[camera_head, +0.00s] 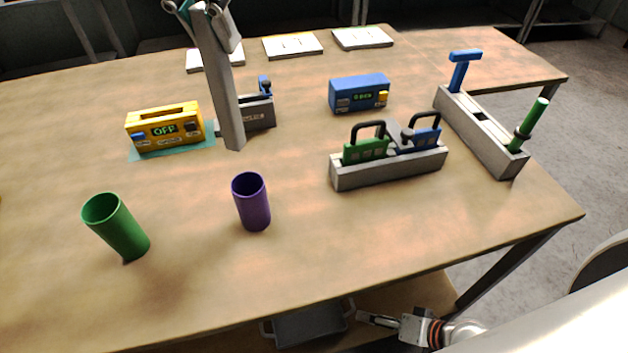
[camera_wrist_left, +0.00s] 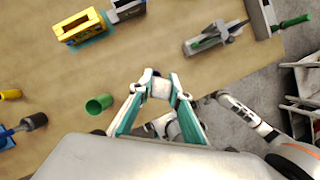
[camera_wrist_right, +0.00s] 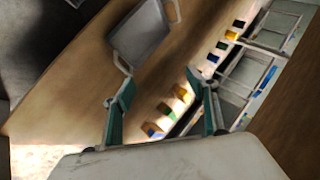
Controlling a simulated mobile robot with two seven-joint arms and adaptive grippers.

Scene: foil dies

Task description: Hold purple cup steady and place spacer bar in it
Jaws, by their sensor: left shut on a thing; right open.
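The purple cup (camera_head: 253,205) stands upright and empty-looking on the table in the head view; I cannot make it out in the left wrist view. My left gripper (camera_head: 205,8), at the top of the head view, is shut on the long grey spacer bar (camera_head: 220,85). The bar hangs almost upright, its lower end just above and slightly left of the cup's mouth in the picture, apart from it. The bar also shows between the fingertips in the left wrist view (camera_wrist_left: 159,89). My right gripper (camera_wrist_right: 160,76) is open and empty; nothing holds the cup.
A green cup (camera_head: 118,228) stands left of the purple one. A yellow box reading OFF (camera_head: 165,129), a blue box (camera_head: 359,93), a grey rack with green and blue handled pieces (camera_head: 388,169) and a long grey holder (camera_head: 480,135) stand behind. A grey tray (camera_head: 308,325) lies below the table edge.

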